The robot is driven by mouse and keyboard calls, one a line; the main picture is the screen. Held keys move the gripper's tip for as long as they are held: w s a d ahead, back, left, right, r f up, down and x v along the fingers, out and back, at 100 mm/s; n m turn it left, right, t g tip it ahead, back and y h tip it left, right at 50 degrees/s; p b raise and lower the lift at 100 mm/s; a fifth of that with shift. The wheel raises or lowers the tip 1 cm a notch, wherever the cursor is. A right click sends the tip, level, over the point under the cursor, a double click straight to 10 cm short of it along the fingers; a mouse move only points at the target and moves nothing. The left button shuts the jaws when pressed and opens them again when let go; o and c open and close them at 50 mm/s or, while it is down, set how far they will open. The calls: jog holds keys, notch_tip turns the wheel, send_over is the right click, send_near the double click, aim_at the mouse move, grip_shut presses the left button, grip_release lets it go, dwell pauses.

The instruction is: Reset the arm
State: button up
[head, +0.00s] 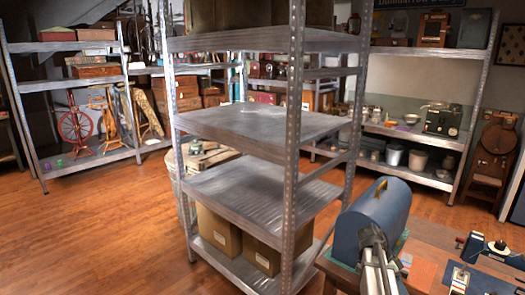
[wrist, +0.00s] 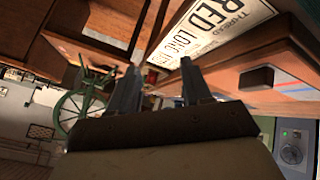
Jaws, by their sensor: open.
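My gripper (wrist: 160,68) shows in the wrist view with its two dark fingers apart. The gap between the fingers looks empty. Wooden furniture and a white sign (wrist: 210,33) reading "RED" and "THREAD" lie beyond the fingertips; I cannot tell how far away. In the head view, a grey metal part that may be my arm stands at the lower right in front of a rounded blue case (head: 375,220). The gripper's fingers cannot be made out there.
A metal shelf unit (head: 255,120) with cardboard boxes (head: 218,232) at its bottom stands in the middle. A worktable (head: 425,248) is at the lower right. The wooden floor (head: 110,225) is clear at the left. A green wheel (wrist: 82,105) shows in the wrist view.

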jog(key=s+a+f+n+y, duration=0.1)
jog(key=s+a+f+n, duration=0.3)
jog(key=a+f, duration=0.3)
jog(key=s+a+f+n+y, duration=0.1)
jog(key=s+a+f+n, duration=0.3)
jog(key=f, duration=0.6)
jog(key=s+a+f+n+y, duration=0.1)
jog(key=s+a+f+n, duration=0.2)
jog(key=s+a+f, duration=0.4)
jog(key=s+a+f+n+y, duration=0.1)
jog(key=s+a+f+n, duration=0.2)
jog(key=s, duration=0.4)
jog(key=s+a+f+n+g+y, duration=0.1)
jog(key=s+a+f+n, duration=0.1)
jog(key=s+a+f, duration=0.3)
jog(key=s+a+f+n+y, duration=0.1)
jog(key=s+a+f+n, duration=0.2)
jog(key=s+f, duration=0.3)
jog(key=s+a, duration=0.1)
jog(key=s, duration=0.2)
jog(key=shift+s+a+f+n, duration=0.25)
jog(key=shift+s+a+n, duration=0.05)
jog(key=shift+s+a, duration=0.1)
